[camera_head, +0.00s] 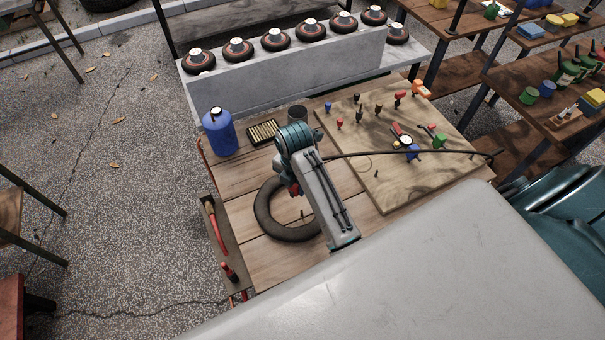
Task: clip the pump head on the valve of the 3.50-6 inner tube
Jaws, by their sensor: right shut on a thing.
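The inner tube (265,222) is a black ring lying flat on the wooden cart top, left of the board. My right arm crosses over its right side and hides part of it. A small dark stem, likely the valve, stands in the ring's opening (302,214). My right gripper (293,190) is mostly hidden under its own wrist, above the tube's far inner edge. It is shut on a small red piece, likely the pump head (295,188). A black hose (400,152) runs from behind the wrist to the right. Contact with the valve cannot be told. My left gripper is out of view.
A pale board (400,190) with several small tools and a gauge (407,143) covers the cart's right part. A blue canister (219,132), a tray of small parts (263,132) and a dark cup (297,114) stand at the back left. The cart top's left front is bare.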

